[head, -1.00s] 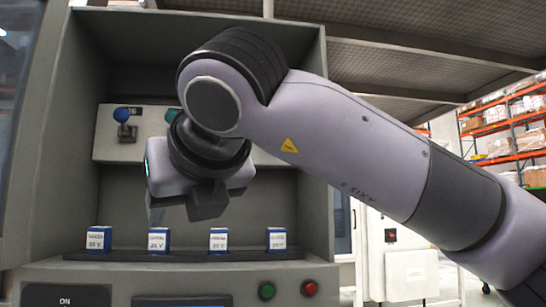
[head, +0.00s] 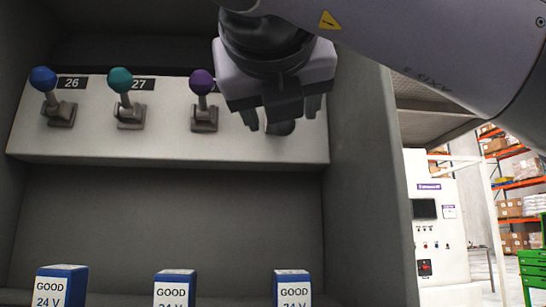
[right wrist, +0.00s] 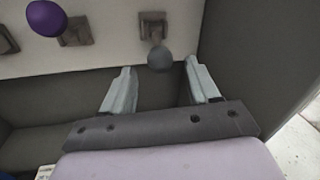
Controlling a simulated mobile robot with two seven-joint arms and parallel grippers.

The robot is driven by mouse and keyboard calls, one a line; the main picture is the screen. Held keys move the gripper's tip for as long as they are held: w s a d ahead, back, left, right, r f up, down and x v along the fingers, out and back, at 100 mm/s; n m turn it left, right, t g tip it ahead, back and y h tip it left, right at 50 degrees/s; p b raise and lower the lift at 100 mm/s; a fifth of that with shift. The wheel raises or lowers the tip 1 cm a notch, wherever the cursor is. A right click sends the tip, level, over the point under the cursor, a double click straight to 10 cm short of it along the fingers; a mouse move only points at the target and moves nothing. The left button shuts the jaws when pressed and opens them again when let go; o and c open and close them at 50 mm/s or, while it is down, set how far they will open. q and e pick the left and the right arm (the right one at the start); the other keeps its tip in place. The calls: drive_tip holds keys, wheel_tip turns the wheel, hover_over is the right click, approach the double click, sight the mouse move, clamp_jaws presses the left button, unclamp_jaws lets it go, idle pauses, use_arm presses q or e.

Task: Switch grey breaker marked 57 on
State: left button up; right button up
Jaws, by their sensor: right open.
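The grey breaker's round knob (head: 280,127) shows below my right gripper (head: 281,115) in the head view, at the right end of the pale panel. Its knob sits lower than the other knobs. Its number is not visible. In the right wrist view the grey knob (right wrist: 160,59) lies between the two fingertips of my open right gripper (right wrist: 159,66), below its base plate (right wrist: 153,25). I cannot tell whether the fingers touch it. My left gripper is not in view.
On the panel (head: 170,145), a blue breaker (head: 43,79) marked 26, a teal breaker (head: 120,80) marked 27 and a purple breaker (head: 201,82) have knobs up. Blue-and-white boxes (head: 174,289) marked GOOD 24 V stand below. The cabinet's side wall (head: 365,180) is close on the right.

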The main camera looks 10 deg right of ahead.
sight(284, 127)
drive_tip(key=w, duration=0.3)
drive_tip(key=w+d+p, duration=0.1)
drive_tip(key=w, duration=0.2)
drive_tip(key=shift+d, duration=0.15)
drive_tip(key=shift+w, duration=0.4)
drive_tip(key=c, duration=1)
drive_tip(key=shift+p, duration=0.3)
